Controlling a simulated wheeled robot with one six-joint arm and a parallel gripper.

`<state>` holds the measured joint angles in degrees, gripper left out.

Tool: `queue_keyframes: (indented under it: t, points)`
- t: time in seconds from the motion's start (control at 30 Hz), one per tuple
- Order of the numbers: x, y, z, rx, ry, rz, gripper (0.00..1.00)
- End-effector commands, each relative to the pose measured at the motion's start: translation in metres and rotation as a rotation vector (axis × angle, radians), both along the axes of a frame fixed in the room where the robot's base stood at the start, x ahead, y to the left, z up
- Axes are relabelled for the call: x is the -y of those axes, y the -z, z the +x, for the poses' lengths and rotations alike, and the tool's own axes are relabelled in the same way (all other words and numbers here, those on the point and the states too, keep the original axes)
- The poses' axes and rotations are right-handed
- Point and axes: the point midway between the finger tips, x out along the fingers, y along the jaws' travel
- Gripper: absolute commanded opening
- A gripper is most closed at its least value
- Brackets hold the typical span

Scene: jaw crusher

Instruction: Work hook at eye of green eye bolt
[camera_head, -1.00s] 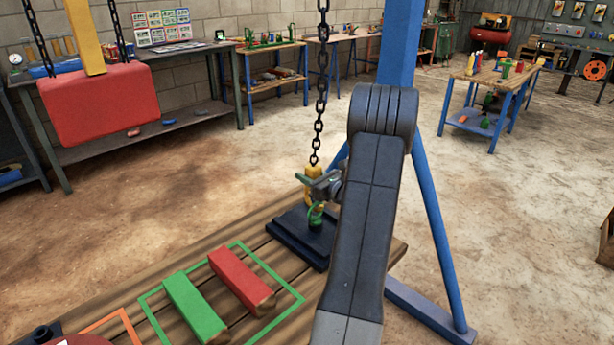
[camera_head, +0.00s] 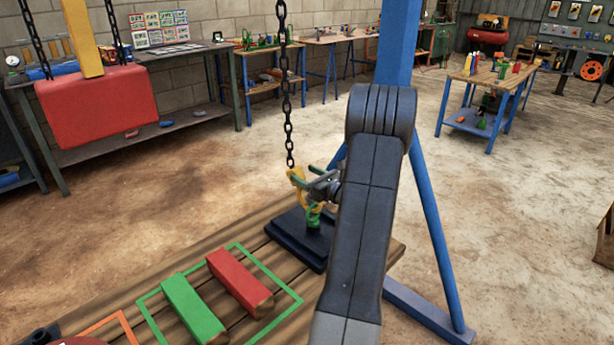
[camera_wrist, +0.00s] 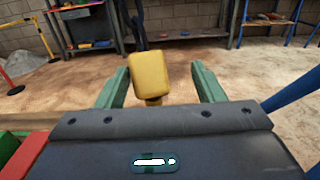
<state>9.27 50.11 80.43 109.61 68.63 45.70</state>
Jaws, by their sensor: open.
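The yellow hook (camera_head: 297,183) hangs on a dark chain (camera_head: 287,110) in the head view, tilted, just above and left of the green eye bolt (camera_head: 314,220). The eye bolt stands upright on a dark block (camera_head: 290,240). My gripper (camera_head: 306,178) is beside the hook, above the bolt. In the wrist view, the yellow hook body (camera_wrist: 150,74) shows between the two green fingers, with gaps on both sides. My gripper is open. The hook's lower part is partly hidden; I cannot tell whether its tip is inside the eye.
A red bar (camera_head: 240,278) and a green bar (camera_head: 193,307) lie inside a green outline on the wooden bench (camera_head: 225,240). A blue post (camera_head: 399,45) with a slanted brace stands close behind my arm. A red block (camera_head: 97,105) hangs at left.

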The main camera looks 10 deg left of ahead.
Motion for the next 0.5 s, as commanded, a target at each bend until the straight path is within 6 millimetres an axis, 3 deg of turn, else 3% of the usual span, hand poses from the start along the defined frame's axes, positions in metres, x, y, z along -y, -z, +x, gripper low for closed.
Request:
queue_keyframes:
  t: [0.27,0.5]
  points:
    - [0.009,0.0,-0.006,0.0,0.002,0.0,0.62]
    - [0.05,-0.001,-0.037,-0.002,0.006,0.0,0.62]
